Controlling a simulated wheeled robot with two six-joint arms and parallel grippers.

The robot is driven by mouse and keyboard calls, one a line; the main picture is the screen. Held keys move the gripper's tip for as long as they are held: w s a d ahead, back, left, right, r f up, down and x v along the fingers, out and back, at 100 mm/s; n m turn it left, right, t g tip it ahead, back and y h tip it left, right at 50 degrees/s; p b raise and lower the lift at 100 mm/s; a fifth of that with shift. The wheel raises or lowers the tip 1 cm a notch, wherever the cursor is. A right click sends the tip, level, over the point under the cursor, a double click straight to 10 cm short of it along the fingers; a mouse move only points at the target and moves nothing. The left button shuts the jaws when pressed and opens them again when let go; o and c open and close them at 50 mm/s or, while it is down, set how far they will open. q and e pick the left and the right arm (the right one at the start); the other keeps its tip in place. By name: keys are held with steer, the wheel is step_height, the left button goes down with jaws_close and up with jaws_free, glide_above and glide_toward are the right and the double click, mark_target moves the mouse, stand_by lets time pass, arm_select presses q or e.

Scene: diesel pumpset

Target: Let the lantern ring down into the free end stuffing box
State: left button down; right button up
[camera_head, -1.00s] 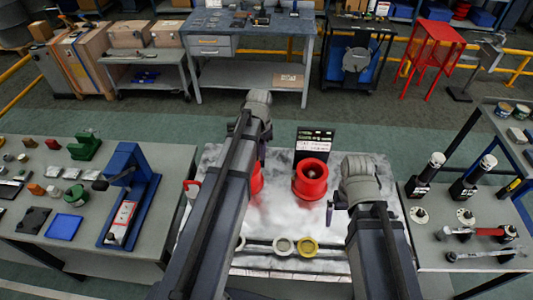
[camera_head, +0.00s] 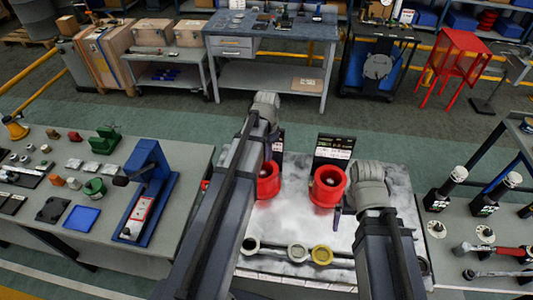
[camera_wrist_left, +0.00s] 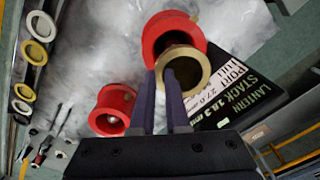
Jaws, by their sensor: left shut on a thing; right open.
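My left gripper (camera_wrist_left: 162,78) is shut on a brass-coloured lantern ring (camera_wrist_left: 203,73). The ring is in front of the mouth of one red stuffing box (camera_wrist_left: 172,22) in the left wrist view and overlaps it; I cannot tell the gap. In the head view this is the left red box (camera_head: 268,182), partly hidden by my left arm, which also hides the ring and fingers. The second red box (camera_head: 328,187) stands to its right and also shows in the wrist view (camera_wrist_left: 112,106). My right gripper (camera_head: 341,208) is open beside that box; its fingers are mostly hidden.
A dark sign (camera_wrist_left: 240,105) reading "LANTERN STACK" stands by the left box, another (camera_head: 333,148) behind the right one. A blue press (camera_head: 148,190) is on the left table; tools (camera_head: 495,250) lie on the right.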

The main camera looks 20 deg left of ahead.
arm_select(q)
step_height(320, 180, down, 7)
steer(key=b, duration=0.7)
stand_by(0.5)
steer(key=c, duration=0.8)
jaws_free()
steer(key=shift+c, duration=0.2)
step_height(320, 180, up, 8)
steer(key=p, duration=0.8)
steer(key=shift+f, duration=0.1)
steer(key=shift+f, duration=0.1)
